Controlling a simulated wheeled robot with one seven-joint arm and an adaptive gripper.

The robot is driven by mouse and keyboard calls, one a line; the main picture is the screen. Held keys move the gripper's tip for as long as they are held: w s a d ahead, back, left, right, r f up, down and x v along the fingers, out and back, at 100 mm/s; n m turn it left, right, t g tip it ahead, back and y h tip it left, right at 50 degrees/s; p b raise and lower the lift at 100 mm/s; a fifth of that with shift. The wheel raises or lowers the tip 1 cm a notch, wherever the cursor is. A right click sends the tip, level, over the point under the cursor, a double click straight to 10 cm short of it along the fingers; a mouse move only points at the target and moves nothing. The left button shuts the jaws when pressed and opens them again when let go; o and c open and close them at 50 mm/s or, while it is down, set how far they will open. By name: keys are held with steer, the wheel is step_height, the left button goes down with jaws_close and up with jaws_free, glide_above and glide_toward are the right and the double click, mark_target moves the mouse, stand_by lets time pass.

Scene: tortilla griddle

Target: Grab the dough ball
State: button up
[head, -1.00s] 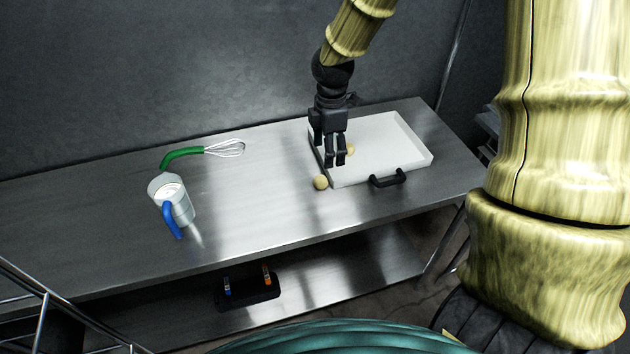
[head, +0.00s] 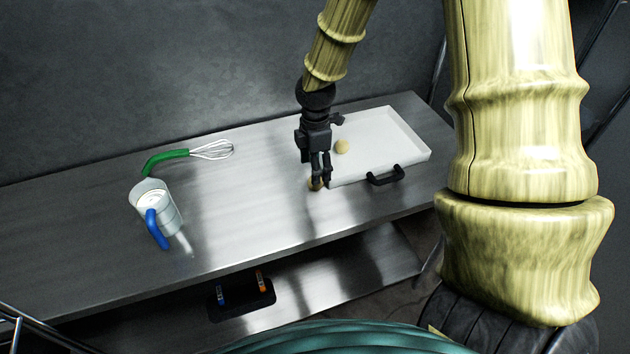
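One small tan dough ball (head: 315,184) is on the metal table just off the left front corner of the white tray (head: 395,128). My gripper (head: 320,182) points down at this ball. Its dark fingers are at the ball and hide much of it. I cannot tell whether they press on it or only stand around it. A second dough ball (head: 341,146) lies inside the tray, behind and to the right of my gripper, and is clear of it.
The tray has a black handle (head: 385,177) at its front. A whisk with a green handle (head: 165,158) and a clear jug with a blue handle (head: 157,228) are at the left. The table between them and my gripper is clear. A dark holder (head: 240,298) sits on the lower shelf.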

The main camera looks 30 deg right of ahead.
steer(key=shift+f+p, duration=1.1)
steer(key=shift+f, duration=1.85)
steer(key=c, duration=1.1)
